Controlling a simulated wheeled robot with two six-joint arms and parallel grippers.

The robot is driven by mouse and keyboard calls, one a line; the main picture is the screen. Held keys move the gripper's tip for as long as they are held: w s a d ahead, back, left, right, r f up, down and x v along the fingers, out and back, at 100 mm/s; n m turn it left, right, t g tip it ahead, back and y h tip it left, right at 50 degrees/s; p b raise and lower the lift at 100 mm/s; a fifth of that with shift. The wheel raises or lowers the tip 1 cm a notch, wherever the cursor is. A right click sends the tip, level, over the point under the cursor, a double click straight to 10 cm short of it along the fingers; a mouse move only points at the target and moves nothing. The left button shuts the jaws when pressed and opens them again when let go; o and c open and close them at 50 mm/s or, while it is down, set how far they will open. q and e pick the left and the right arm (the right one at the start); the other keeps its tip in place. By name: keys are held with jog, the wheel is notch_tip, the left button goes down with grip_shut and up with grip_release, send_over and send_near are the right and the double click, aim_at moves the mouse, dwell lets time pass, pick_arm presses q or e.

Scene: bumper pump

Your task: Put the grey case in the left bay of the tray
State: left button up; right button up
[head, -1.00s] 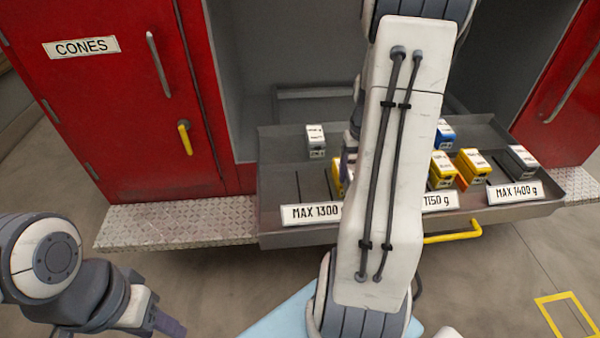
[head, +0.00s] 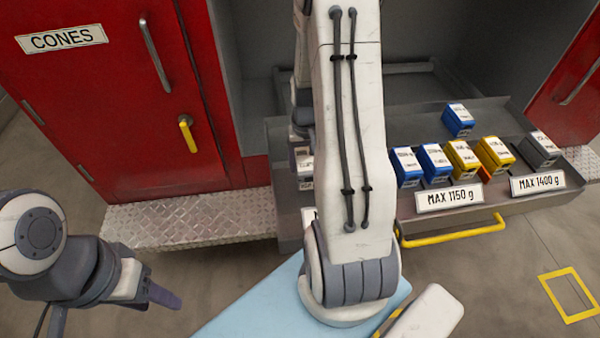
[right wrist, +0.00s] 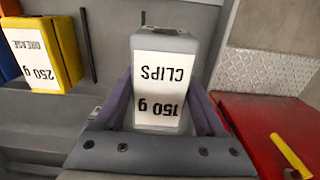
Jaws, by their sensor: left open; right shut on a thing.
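My right gripper (right wrist: 160,98) is shut on a light grey case (right wrist: 166,44) labelled CLIPS 150 g, its purple fingers on both sides. Its label is upside down in the right wrist view. In the head view my right arm hides that gripper; a light case (head: 304,167) peeps out left of the arm, over the tray's left part, and looks like the same one. I cannot tell whether it touches the tray floor. The metal tray (head: 283,200) has its left bay mostly hidden. A dark grey case (head: 541,148) stands in the right bay. My left gripper (head: 162,296) is open and empty, lower left.
Blue cases (head: 406,165) and yellow cases (head: 461,158) stand in the middle bay, labelled MAX 1150 g (head: 449,197); another blue case (head: 458,119) stands behind. A yellow GREASE case (right wrist: 43,52) is beside the held case. A red CONES door (head: 110,110) stands left.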

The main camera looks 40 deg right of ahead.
aim_at(299, 159)
jog(key=shift+w+a+f, duration=0.45)
jog(key=shift+a, duration=0.2)
jog(key=shift+f, duration=2)
jog(key=shift+f, duration=0.15)
jog(key=o, duration=1.5)
jog(key=shift+c, duration=0.2)
notch_tip(299, 159, up, 12)
jog(key=shift+r, duration=0.15)
jog(key=s+a+r+n, duration=0.1)
jog(key=a+r+n, duration=0.2)
jog(key=a, duration=0.6)
jog(key=s+a+r+n, duration=0.1)
jog(key=a+r+n, duration=0.15)
jog(key=a, duration=0.65)
jog(key=s+a+r+n+y, duration=0.1)
jog(key=s+a+r+n, duration=0.2)
jog(key=s+a+n, duration=0.5)
jog(key=s+a, duration=0.5)
jog(key=s, duration=0.1)
jog(key=shift+s, duration=0.15)
